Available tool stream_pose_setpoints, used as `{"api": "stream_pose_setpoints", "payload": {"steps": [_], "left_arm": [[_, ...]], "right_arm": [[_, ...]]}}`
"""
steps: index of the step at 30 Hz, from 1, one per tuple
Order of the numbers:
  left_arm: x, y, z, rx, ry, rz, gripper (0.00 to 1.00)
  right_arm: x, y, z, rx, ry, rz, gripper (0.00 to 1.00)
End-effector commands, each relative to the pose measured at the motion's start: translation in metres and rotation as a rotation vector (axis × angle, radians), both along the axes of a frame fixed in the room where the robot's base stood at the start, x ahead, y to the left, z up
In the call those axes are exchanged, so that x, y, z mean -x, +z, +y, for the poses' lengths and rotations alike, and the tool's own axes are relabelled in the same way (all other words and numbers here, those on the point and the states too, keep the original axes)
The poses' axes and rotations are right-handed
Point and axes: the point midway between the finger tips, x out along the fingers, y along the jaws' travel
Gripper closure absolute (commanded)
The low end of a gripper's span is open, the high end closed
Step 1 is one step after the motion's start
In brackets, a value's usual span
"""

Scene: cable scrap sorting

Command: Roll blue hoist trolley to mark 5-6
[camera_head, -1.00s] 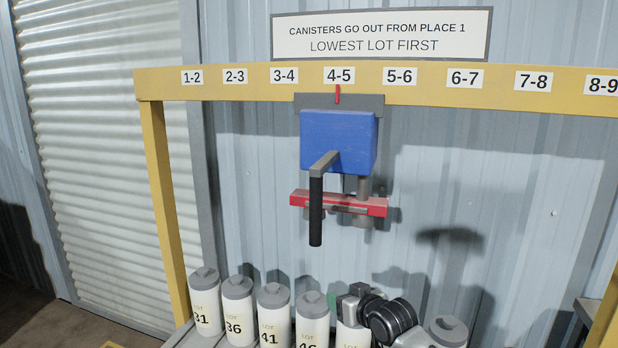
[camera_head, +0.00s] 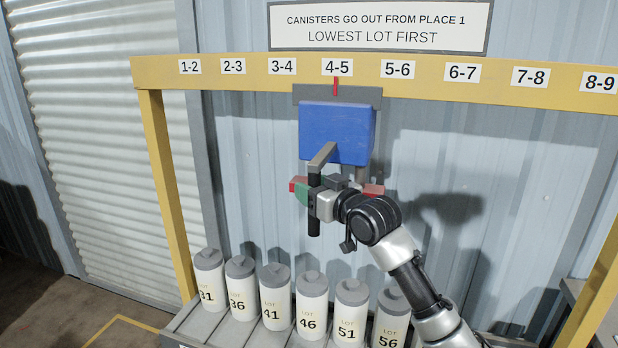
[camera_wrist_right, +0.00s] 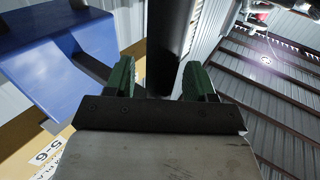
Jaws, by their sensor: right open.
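The blue hoist trolley (camera_head: 336,132) hangs from the yellow beam, with its red pointer (camera_head: 336,86) at the 4-5 mark (camera_head: 337,68). The 5-6 mark (camera_head: 397,69) is one label to the right. A black handle (camera_head: 314,226) hangs from a grey arm on the trolley's front. My right gripper (camera_head: 308,196) is at the handle, partly covering it and the red bar (camera_head: 373,190) behind. In the right wrist view the green-padded fingers (camera_wrist_right: 158,80) are open, with the black handle (camera_wrist_right: 172,50) between them, and the blue trolley (camera_wrist_right: 50,60) at left. My left gripper is not in view.
A row of white lot canisters (camera_head: 312,306) stands on a grey rack below the trolley. The yellow beam (camera_head: 240,90) runs along the corrugated wall, with posts at left and right. A sign (camera_head: 378,28) is above. The beam is clear right of the trolley.

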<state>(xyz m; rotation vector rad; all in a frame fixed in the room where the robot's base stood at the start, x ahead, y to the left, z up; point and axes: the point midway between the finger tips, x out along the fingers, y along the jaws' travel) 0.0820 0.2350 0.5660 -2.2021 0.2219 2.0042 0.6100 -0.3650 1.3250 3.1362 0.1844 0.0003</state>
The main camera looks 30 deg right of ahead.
Motion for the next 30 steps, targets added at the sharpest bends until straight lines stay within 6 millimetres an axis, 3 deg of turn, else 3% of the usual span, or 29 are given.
{"api": "stream_pose_setpoints", "payload": {"steps": [6, 14, 25, 30], "left_arm": [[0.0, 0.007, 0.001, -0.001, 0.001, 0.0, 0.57], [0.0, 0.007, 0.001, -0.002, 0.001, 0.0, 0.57], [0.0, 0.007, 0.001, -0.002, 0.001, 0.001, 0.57], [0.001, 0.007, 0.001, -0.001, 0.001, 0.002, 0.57]], "right_arm": [[-0.017, 0.0, 0.002, 0.0, 0.001, 0.0, 0.45], [-0.018, -0.001, 0.003, 0.0, 0.0, 0.0, 0.45], [-0.018, -0.001, 0.002, 0.0, 0.0, 0.0, 0.99], [-0.017, -0.001, 0.001, 0.001, 0.0, 0.001, 1.0]]}}
